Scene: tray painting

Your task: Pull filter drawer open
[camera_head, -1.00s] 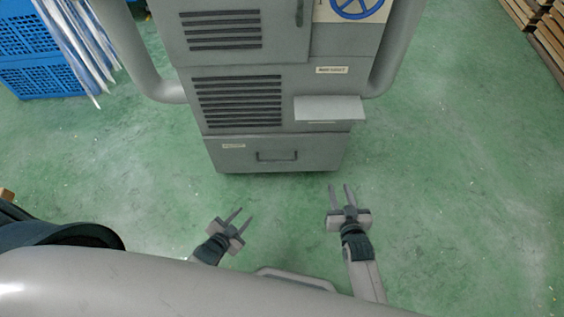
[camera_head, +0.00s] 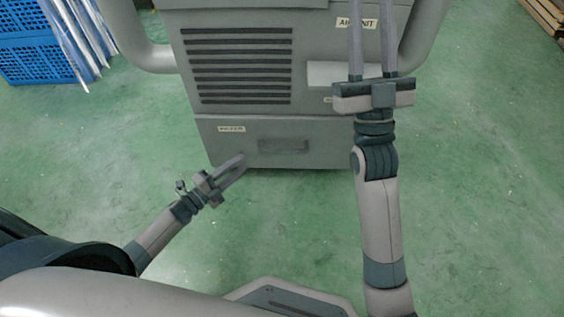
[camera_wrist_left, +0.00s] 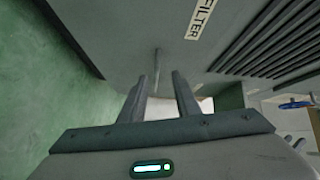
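The filter drawer (camera_head: 225,148) is the grey bottom front of the cabinet, with a FILTER label (camera_head: 231,129) and a bar handle (camera_head: 283,145). It looks closed. My left gripper (camera_head: 243,163) is just below and left of the handle in the head view. In the left wrist view its fingers (camera_wrist_left: 160,77) are apart and empty, and the handle (camera_wrist_left: 157,62) shows end-on just beyond the gap between them. Contact does not show. My right gripper (camera_head: 371,10) is raised before the cabinet's right side, fingers apart and empty.
A blue crate (camera_head: 30,62) stands at the far left. The green floor (camera_head: 480,200) before the cabinet is clear.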

